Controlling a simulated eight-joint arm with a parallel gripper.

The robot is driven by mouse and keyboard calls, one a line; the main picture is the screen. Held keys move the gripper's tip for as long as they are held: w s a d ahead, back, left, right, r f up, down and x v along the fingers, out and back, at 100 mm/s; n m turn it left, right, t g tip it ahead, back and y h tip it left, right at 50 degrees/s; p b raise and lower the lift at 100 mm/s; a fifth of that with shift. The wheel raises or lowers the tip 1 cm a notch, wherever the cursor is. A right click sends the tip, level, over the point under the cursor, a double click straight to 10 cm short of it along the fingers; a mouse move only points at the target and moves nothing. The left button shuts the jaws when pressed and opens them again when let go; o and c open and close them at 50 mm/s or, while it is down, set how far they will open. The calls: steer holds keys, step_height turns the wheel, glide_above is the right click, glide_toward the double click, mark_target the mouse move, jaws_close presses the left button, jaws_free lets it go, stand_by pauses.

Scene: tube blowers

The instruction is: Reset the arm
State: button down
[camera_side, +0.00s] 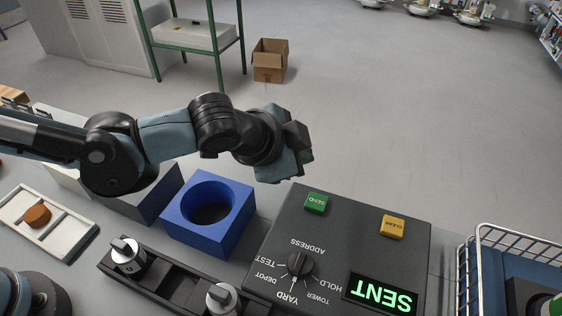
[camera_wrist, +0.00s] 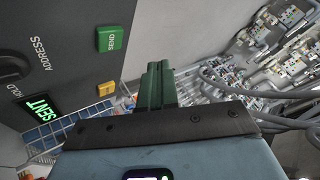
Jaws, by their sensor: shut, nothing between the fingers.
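My gripper (camera_side: 298,152) is shut and empty. In the side view it is held in the air beyond the back edge of the dark control panel (camera_side: 345,238), apart from the green SEND button (camera_side: 316,203). In the wrist view the two green fingers of my gripper (camera_wrist: 158,84) are together, with the SEND button (camera_wrist: 112,38) to their left. The panel also has a yellow button (camera_side: 392,227) and a black dial (camera_side: 299,264). Its display (camera_side: 383,296) reads SENT in green.
A blue block (camera_side: 232,222) with a round hole stands left of the panel. A black rack (camera_side: 178,283) holds two metal-and-black canisters in front. A white tray (camera_side: 72,240) with an orange puck lies at left. A wire basket (camera_side: 500,238) stands at right. Open floor lies behind.

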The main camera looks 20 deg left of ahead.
steer(key=s+a+n+y, duration=0.1)
steer(key=s+a+n, duration=0.2)
steer(key=a, duration=0.7)
steer(key=s+a+r+n+g+y, duration=0.1)
steer(key=s+a+n, duration=0.2)
steer(key=a, duration=0.8)
steer(key=s+a+n+y, duration=0.1)
steer(key=s+a+n, duration=0.3)
steer(key=a, duration=0.6)
steer(key=n, duration=0.2)
steer(key=shift+a+r+n, duration=0.15)
steer(key=shift+r+n, duration=0.25)
